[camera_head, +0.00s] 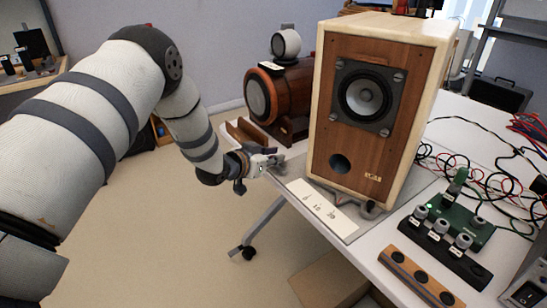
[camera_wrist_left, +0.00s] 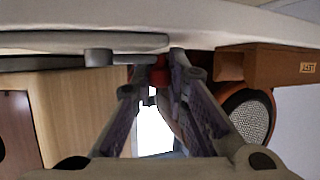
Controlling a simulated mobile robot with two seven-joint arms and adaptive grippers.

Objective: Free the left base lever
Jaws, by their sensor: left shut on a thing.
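A wooden box speaker (camera_head: 362,110) with a brown front stands upright on a grey base plate (camera_head: 420,190) on the table. My left gripper (camera_head: 272,161) is at the table's left edge, beside the speaker's lower left side. It is shut on the left base lever, which its fingers mostly hide in the head view. A dark knob (camera_head: 371,209) sits at the speaker's front right foot. My right gripper is not in view.
A round red-brown speaker (camera_head: 280,95) stands behind the gripper, with a wooden angled piece (camera_head: 245,131) beside it. A white label strip (camera_head: 322,208) lies before the box speaker. A green board (camera_head: 460,222), black terminal block (camera_head: 444,247) and cables crowd the right.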

